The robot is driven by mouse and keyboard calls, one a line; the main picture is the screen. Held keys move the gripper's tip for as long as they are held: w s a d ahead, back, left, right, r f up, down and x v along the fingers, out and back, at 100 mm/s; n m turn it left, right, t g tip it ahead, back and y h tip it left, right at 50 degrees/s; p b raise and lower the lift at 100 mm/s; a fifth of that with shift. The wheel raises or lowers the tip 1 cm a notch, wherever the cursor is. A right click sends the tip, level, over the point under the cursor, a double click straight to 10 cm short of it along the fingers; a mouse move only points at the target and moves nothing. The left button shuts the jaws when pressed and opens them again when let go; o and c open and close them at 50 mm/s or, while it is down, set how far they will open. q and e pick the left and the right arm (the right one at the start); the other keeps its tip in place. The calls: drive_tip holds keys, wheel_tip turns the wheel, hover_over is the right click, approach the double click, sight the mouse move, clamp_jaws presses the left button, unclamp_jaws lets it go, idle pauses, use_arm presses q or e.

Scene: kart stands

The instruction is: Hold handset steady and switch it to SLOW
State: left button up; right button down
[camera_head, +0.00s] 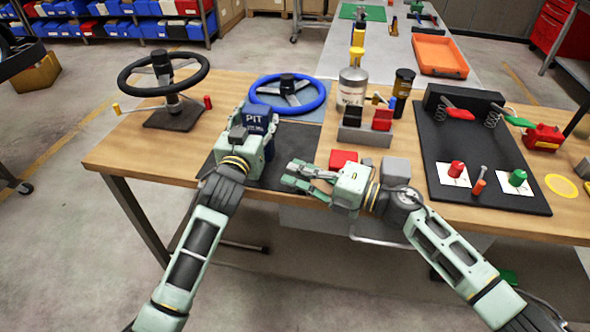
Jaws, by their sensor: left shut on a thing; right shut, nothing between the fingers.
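A dark blue handset (262,123) marked "PIT" stands upright behind my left gripper (250,138). My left gripper is shut on it and covers much of its lower part. The handset's switch and any SLOW marking are too small or hidden to make out. My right gripper (291,175) is shut and empty. Its fingers point left over the front edge of the dark mat, to the right of and below the handset, apart from it.
A blue steering wheel (289,93) is just behind the handset. A black wheel (163,75) stands at the left. A red block (342,158) and a grey block (396,168) lie beside my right gripper. A black pedal board (449,160) fills the right.

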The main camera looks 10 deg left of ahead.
use_arm(q)
drive_tip(key=o, duration=1.4)
drive_tip(key=shift+o, duration=0.2)
